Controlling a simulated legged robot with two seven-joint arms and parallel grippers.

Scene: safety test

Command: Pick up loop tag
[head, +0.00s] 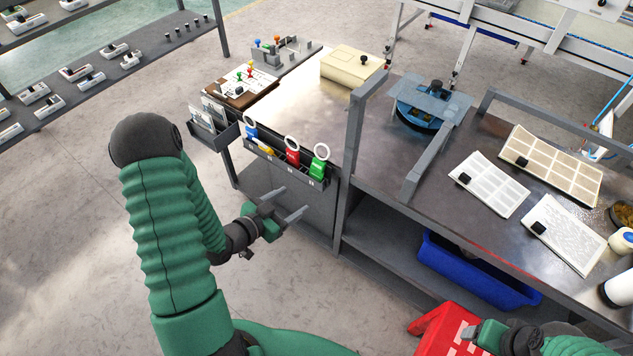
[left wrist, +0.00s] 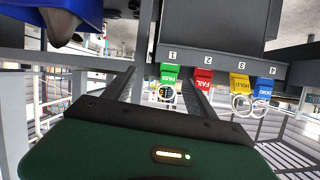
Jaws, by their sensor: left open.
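Several loop tags with white rings sit in a dark numbered rack (head: 270,171) on the bench's front side: blue (head: 250,130), yellow (head: 265,150), red (head: 292,157) and green (head: 319,167). In the left wrist view, which looks upside down, the green PASS tag (left wrist: 169,74) and its ring appear between my fingers; the red FAIL tag (left wrist: 203,76) is beside the right finger. My left gripper (head: 294,202) is open and empty, below and in front of the rack, apart from the tags. My right gripper (head: 488,336) is partly in view at the bottom right; its jaws are unclear.
A red object (head: 446,328) is close to my right gripper. A blue bin (head: 480,275) sits on the shelf under the bench. Grey rails (head: 355,140) rise from the bench, right of the rack. A document holder (head: 214,132) hangs left of it. Floor left of the bench is clear.

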